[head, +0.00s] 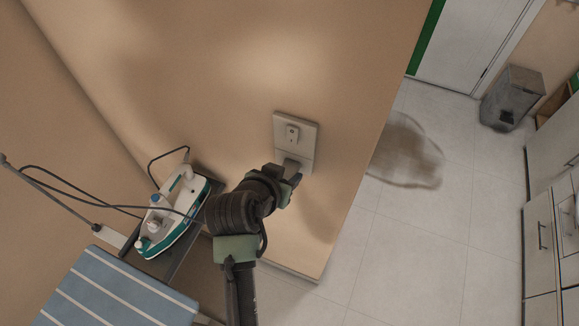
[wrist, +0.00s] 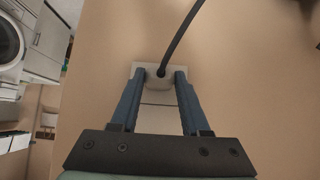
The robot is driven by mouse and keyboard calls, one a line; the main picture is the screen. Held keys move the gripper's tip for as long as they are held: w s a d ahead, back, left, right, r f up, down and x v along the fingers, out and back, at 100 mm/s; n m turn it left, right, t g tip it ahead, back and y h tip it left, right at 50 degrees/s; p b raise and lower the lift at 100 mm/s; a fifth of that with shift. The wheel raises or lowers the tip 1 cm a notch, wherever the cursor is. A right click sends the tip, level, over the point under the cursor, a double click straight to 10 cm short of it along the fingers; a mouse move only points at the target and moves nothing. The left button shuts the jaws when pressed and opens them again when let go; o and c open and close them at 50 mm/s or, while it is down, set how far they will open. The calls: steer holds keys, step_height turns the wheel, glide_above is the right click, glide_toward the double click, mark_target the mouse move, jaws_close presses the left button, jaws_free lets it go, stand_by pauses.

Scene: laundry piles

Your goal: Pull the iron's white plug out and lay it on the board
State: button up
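The iron's white plug (wrist: 160,82) sits at the wall socket plate (wrist: 141,68), with a dark cord rising from it in the wrist view. My gripper (wrist: 160,74) has one blue finger on each side of the plug, and the plug fills the gap between the fingertips. It appears shut on the plug. In the head view my gripper (head: 291,174) is at the lower part of the wall plate (head: 309,133) and mostly hides the plug. The ironing board (head: 115,289), with a blue striped cover, is at lower left. The white and teal iron (head: 174,215) rests at its end.
The iron stands on a dark rest (head: 168,264) beside the board. A dark cord (head: 165,155) loops near the iron and the wall. A grey bin (head: 513,97) and drawers (head: 543,240) are at the right.

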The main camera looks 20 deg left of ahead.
jaws_close()
steer(key=shift+s, duration=0.15)
steer(key=shift+s+a+p, duration=0.1)
steer(key=shift+s+p, duration=0.65)
steer(key=shift+s, duration=1.65)
